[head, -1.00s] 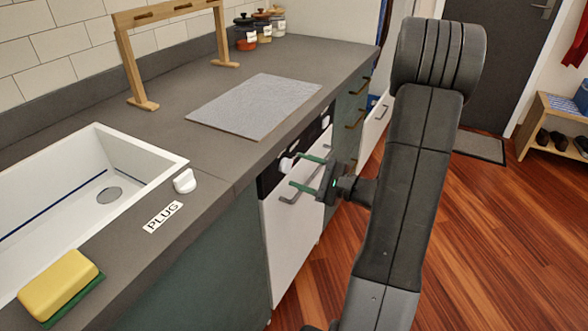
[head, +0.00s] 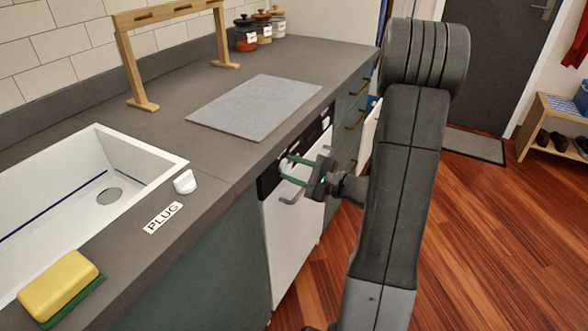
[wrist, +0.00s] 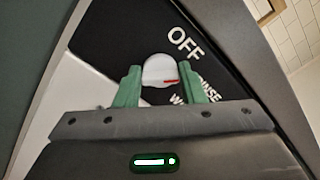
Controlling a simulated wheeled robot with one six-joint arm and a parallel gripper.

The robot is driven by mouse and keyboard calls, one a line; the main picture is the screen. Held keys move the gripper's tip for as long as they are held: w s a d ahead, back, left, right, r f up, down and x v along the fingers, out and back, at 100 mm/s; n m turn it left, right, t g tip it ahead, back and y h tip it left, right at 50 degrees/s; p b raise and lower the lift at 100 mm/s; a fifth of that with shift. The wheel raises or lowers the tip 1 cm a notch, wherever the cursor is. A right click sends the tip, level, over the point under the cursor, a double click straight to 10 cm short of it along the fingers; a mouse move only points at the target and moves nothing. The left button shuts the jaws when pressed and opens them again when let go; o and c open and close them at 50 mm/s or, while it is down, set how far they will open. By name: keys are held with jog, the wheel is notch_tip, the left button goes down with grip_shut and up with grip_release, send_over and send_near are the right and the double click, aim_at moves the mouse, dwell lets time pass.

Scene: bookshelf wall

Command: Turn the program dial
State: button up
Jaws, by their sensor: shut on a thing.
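The program dial (wrist: 158,70) is a round white knob with a red mark, seen in the wrist view on a black panel (wrist: 122,37). The red mark points right, toward the partly hidden lettering below "OFF". My gripper (wrist: 161,78) has its two green fingers on either side of the dial and is shut on it. In the head view my gripper (head: 284,170) reaches the front of the white appliance (head: 292,240), at the black panel under the counter edge.
A bar handle (head: 290,199) sits on the appliance door just below my fingers. The grey counter (head: 225,160) overhangs above, with a grey mat (head: 255,105) on it. A sink (head: 130,165) and a sponge (head: 60,285) are at left. The wooden floor (head: 480,260) at right is clear.

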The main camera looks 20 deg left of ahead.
jog(key=shift+r+m+p, duration=0.15)
jog(key=shift+m+p, duration=0.4)
jog(key=shift+m, duration=0.35)
jog(key=shift+m+p, duration=0.4)
jog(key=shift+m, duration=0.6)
jog(key=o, duration=1)
jog(key=shift+d, duration=0.15)
jog(key=d, duration=0.9)
jog(key=s+d, duration=0.1)
jog(key=d, duration=0.3)
jog(key=shift+d, duration=0.3)
jog(key=shift+a, duration=0.1)
jog(key=a, duration=0.9)
jog(key=w+a, duration=0.1)
jog(key=a, duration=0.3)
jog(key=shift+a, duration=0.35)
